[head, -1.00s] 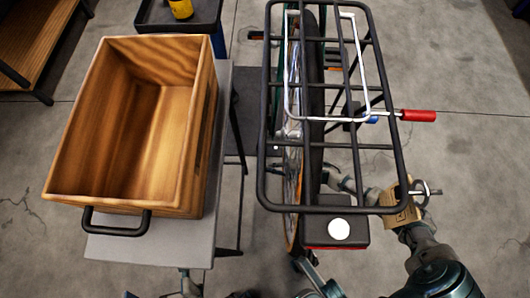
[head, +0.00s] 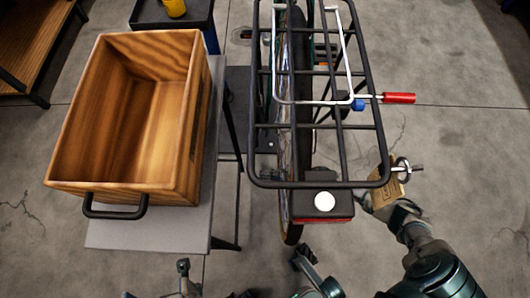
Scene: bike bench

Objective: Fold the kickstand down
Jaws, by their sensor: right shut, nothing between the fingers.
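The bicycle stands away from me with its dark rear rack (head: 318,127) over the wheel (head: 297,100). I cannot clearly make out the kickstand. A metal rod with a red end (head: 399,98) and a blue collar (head: 358,104) sticks out to the right, and I cannot tell whether it is the kickstand. My right gripper (head: 369,200) is shut and empty, low on the right near the rack's rear corner.
A wooden crate (head: 68,135) stands on a grey table (head: 150,235) left of the bike. A black tray (head: 150,14) with a yellow object (head: 175,8) is behind it. A black box with a white disc (head: 322,207) sits behind the rack. Floor on the right is clear.

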